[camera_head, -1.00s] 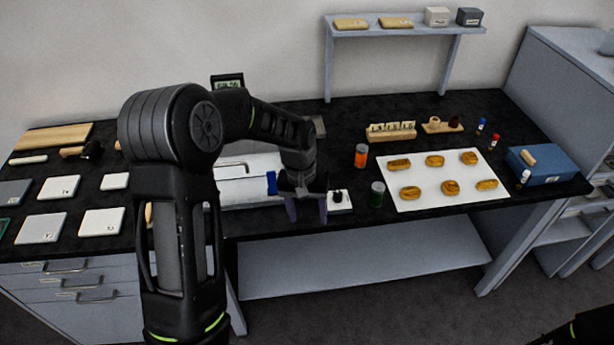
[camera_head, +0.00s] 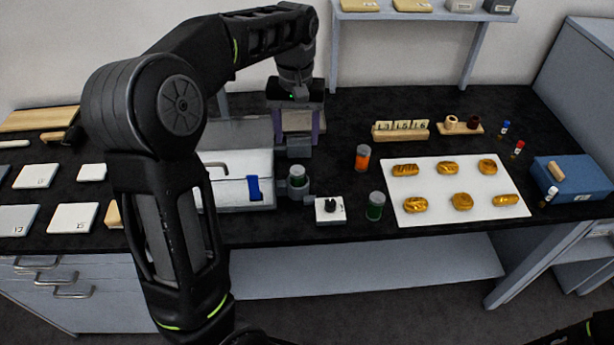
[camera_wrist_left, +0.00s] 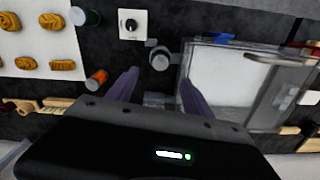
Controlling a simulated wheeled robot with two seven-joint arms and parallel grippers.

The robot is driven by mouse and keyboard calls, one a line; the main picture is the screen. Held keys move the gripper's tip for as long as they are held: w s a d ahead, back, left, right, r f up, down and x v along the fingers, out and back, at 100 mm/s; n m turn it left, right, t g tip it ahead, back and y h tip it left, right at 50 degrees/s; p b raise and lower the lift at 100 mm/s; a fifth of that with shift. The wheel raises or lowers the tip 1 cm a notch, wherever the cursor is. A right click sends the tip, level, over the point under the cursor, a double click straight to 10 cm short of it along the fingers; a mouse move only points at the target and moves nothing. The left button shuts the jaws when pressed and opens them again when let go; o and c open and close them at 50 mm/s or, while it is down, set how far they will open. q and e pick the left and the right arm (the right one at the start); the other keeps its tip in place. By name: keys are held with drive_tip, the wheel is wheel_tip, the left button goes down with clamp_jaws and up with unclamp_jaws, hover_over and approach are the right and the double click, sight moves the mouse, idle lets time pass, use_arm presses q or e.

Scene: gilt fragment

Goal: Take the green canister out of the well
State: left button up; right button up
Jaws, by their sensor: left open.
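A small canister with a pale lid (camera_head: 297,172) sits in a grey holder, the well (camera_head: 296,190), at the right end of a clear-fronted box; its body colour is hard to tell. The same round top shows in the left wrist view (camera_wrist_left: 160,59). A green canister (camera_head: 375,207) with a pale lid stands on the table, right of the knob unit, and shows in the wrist view (camera_wrist_left: 85,17). My left gripper (camera_head: 298,142) is open, with purple fingers pointing down, behind the holder and apart from the canister. My right gripper is out of view.
The clear-fronted box (camera_head: 225,190) has a handle and a blue latch. A white knob unit (camera_head: 329,210) stands right of the holder. An orange canister (camera_head: 362,158) and a white tray (camera_head: 435,192) of golden pieces are farther right. A shelf (camera_head: 420,16) is behind.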

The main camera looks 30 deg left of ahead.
use_arm(q)
drive_tip(key=b, duration=0.5)
hover_over(297, 170)
drive_tip(key=f, duration=0.5)
drive_tip(key=shift+w+d+f, duration=0.15)
drive_tip(key=shift+d+f, duration=0.1)
drive_tip(key=shift+f, duration=0.1)
drive_tip(key=shift+f, duration=0.1)
drive_tip(key=shift+f+p, duration=0.3)
drive_tip(key=shift+f, duration=0.85)
drive_tip(key=shift+f, duration=0.1)
drive_tip(key=f, duration=0.2)
drive_tip(key=f+p, duration=0.1)
drive_tip(key=f, duration=0.1)
drive_tip(key=shift+s+a+f, duration=0.1)
drive_tip(key=shift+s+a, duration=0.1)
drive_tip(key=shift+f, duration=0.45)
